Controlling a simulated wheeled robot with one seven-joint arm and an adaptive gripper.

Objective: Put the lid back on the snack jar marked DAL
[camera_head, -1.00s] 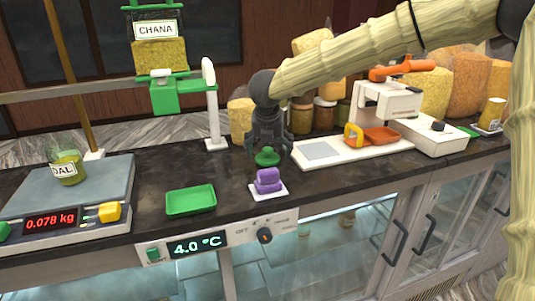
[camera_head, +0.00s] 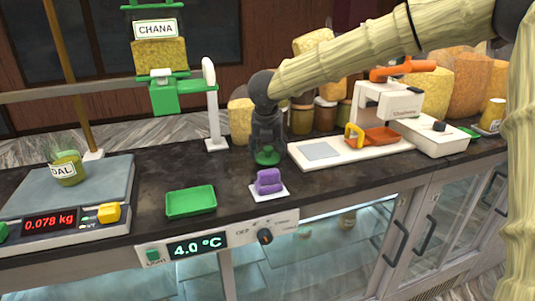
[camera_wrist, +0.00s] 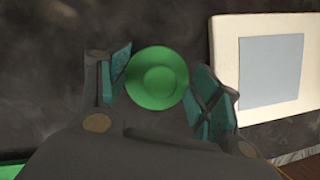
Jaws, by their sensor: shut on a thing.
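The jar marked DAL (camera_head: 67,170) stands on the scale at the left in the head view, tilted a little in the picture, with no lid on its top. The green round lid (camera_head: 267,156) is at the dark counter between the purple block and the white slicer base. My gripper (camera_head: 267,150) points down over the lid and is shut on it. In the wrist view the lid (camera_wrist: 157,78) sits between the two teal fingertips (camera_wrist: 160,85). I cannot tell whether the lid still touches the counter.
A scale platform (camera_head: 110,180) bears the jar. A green tray (camera_head: 190,201) and purple sweets on a white card (camera_head: 283,193) lie near the front edge. A green CHANA dispenser (camera_head: 165,97) on a white post rises between lid and jar. A white machine (camera_head: 350,152) stands right.

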